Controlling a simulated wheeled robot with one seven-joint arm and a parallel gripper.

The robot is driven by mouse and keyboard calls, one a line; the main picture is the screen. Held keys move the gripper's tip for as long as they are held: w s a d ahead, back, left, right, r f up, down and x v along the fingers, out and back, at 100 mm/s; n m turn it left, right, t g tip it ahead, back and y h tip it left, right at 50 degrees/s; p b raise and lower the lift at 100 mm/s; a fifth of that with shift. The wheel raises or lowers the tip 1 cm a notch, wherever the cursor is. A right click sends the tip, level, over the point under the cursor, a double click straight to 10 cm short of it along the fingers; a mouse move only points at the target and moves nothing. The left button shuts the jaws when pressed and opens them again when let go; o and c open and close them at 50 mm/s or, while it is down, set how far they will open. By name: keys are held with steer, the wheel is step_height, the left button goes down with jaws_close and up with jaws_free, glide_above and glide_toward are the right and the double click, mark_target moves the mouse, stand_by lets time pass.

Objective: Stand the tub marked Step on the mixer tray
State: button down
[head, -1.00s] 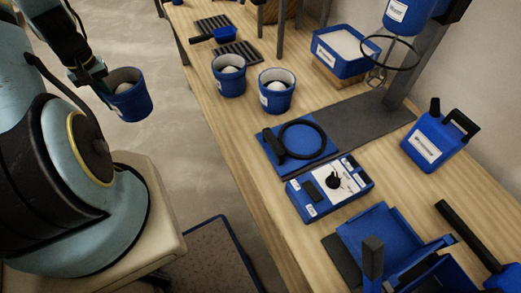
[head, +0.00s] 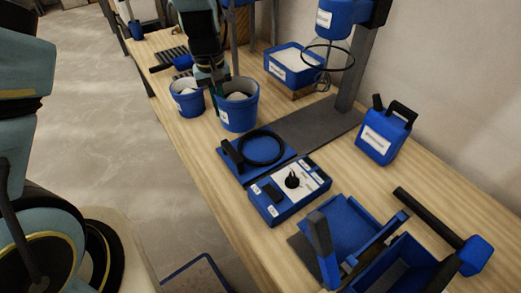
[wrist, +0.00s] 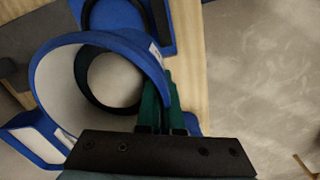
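My gripper (head: 212,84) is shut on the left rim of a blue tub (head: 238,115), which is held nearly upright beside the flat blue tray. The tub has a white inside, a pale round lump and a white label too small to read. In the wrist view the same tub (wrist: 50,75) opens toward the camera, with my green fingers (wrist: 160,105) at its rim. A second blue tub (head: 188,105) stands on the bench to its left. The flat blue tray (head: 236,168) carries a black ring and lies at the mixer stand's grey base.
A control box (head: 290,195) with a knob sits in front of the tray. A blue bin of white material (head: 293,68) stands behind, near the mixer stand (head: 350,75).

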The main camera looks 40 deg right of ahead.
mark_target(239, 102)
steer(key=shift+m, duration=0.4)
steer(key=s+d, duration=0.2)
steer(key=s, duration=0.1)
steer(key=s+d, duration=0.1)
steer(key=shift+s+d+r, duration=0.2)
steer(key=shift+d+r, duration=0.05)
steer(key=shift+d, duration=0.1)
steer(key=shift+s+d+f, duration=0.1)
steer(key=shift+s+f, duration=0.1)
steer(key=shift+f, duration=0.1)
steer(key=shift+f+p, duration=0.3)
steer(key=shift+f, duration=4.35)
steer(key=shift+f, duration=0.15)
steer(key=c, duration=1.1)
jaws_free()
steer(key=r, duration=0.8)
steer(key=r+b, duration=0.1)
steer(key=r, duration=0.3)
steer(key=shift+w+a+r, duration=0.1)
steer(key=shift+a, duration=0.15)
steer(key=shift+w+a, duration=0.1)
